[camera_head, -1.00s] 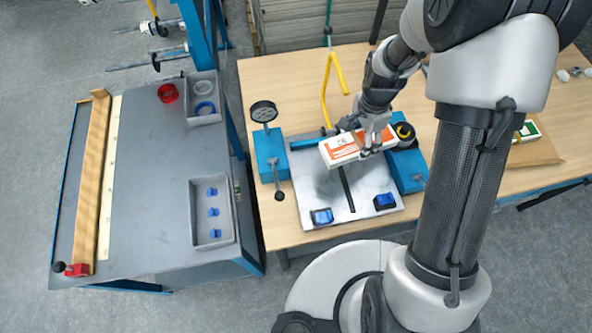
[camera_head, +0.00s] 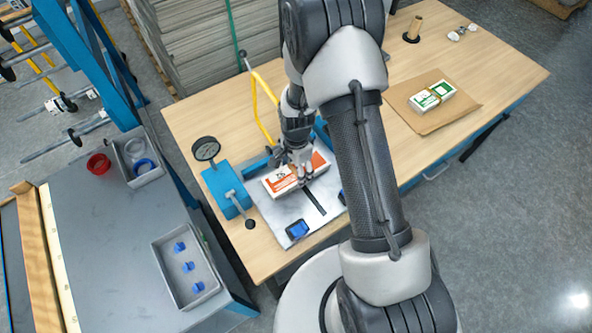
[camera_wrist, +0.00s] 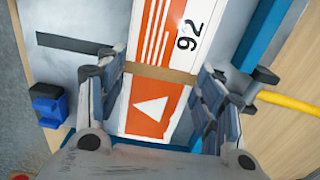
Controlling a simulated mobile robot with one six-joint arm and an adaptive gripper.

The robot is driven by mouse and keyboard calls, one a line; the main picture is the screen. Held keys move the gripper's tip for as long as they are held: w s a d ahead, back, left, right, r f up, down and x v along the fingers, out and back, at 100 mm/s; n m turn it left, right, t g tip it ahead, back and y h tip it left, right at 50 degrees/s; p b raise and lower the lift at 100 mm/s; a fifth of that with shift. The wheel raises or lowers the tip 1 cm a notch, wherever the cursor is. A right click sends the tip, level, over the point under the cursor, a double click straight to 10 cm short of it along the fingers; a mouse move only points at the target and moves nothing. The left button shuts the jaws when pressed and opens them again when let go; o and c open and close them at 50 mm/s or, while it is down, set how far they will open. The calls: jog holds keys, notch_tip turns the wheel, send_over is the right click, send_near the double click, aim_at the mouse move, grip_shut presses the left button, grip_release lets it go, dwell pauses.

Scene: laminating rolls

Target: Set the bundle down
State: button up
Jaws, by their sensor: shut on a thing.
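The bundle (camera_head: 280,182) is a flat orange-and-white pack with a brown band around it. In the head view it lies over the metal plate (camera_head: 268,216) of the blue bench device. In the wrist view the bundle (camera_wrist: 157,103) runs between my two fingers, showing "92" and a white triangle. My gripper (camera_head: 302,177) is shut on it across the banded part; it also shows in the wrist view (camera_wrist: 158,72). Whether the bundle's underside touches the plate cannot be told. My arm hides the device's right side.
A green-and-white bundle (camera_head: 432,96) lies on a brown sheet (camera_head: 462,107) at the table's right. A yellow handle (camera_head: 262,100) and a gauge (camera_head: 206,149) stand by the device. Blue blocks (camera_head: 298,229) sit at the plate's front. A grey cart (camera_head: 105,240) stands left.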

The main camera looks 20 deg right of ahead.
jog(key=shift+f, duration=0.2)
jog(key=shift+f, duration=0.1)
jog(key=shift+f, duration=0.2)
jog(key=o, duration=1.3)
jog(key=shift+r, duration=0.1)
jog(key=shift+c, duration=0.2)
jog(key=shift+r, duration=0.1)
notch_tip(320, 180, up, 12)
jog(key=p, duration=0.3)
